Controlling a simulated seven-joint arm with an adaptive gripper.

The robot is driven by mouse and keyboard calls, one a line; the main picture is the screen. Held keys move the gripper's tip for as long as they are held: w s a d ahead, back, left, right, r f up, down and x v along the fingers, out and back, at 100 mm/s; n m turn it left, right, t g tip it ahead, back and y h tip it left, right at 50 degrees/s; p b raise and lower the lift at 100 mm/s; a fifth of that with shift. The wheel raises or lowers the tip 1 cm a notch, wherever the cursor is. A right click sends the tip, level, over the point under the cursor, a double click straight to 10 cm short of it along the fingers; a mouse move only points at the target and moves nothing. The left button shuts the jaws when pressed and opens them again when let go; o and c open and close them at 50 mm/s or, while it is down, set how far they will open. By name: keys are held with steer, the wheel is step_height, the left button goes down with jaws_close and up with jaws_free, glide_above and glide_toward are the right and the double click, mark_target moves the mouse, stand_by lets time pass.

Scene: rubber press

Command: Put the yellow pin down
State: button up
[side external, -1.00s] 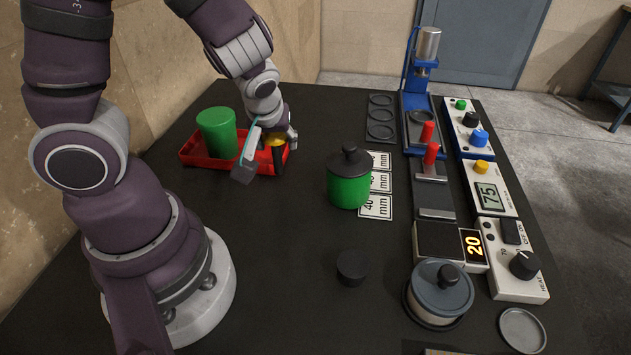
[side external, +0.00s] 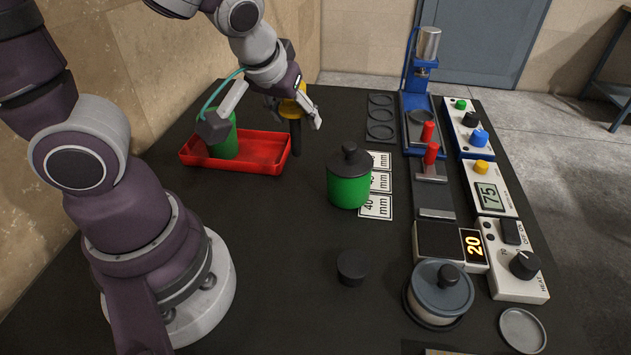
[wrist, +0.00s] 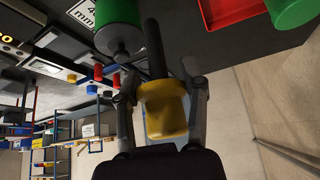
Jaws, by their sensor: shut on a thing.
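The yellow pin has a yellow head (wrist: 164,110) and a dark shaft (side external: 295,132). My gripper (side external: 292,103) is shut on the yellow head, with one finger on each side of it in the wrist view (wrist: 160,88). In the side view the pin hangs upright, shaft down, just right of the red tray's far right corner. I cannot tell whether the shaft's lower end touches the table. My fingers partly hide the yellow head in the side view.
The red tray (side external: 262,160) holds a green cylinder (side external: 224,148). A green pot with a black lid (side external: 348,185) stands on the dark table beside white label cards (side external: 376,207). A black puck (side external: 351,268) lies nearer. The table between tray and pot is clear.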

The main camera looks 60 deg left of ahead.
steer(key=s+d+f+m+h, duration=0.1)
steer(key=d+m+h, duration=0.7)
steer(key=d+m, duration=0.7)
steer(key=s+d+r+m+g+h, duration=0.2)
steer(key=s+d+m+g, duration=0.5)
steer(key=d+m, duration=0.4)
steer(key=shift+m, duration=0.4)
steer(key=f, duration=0.8)
steer(key=a+f, duration=0.1)
steer(key=f, duration=0.3)
steer(key=shift+f, duration=0.4)
steer(key=o, duration=1.2)
steer(key=shift+f, duration=0.1)
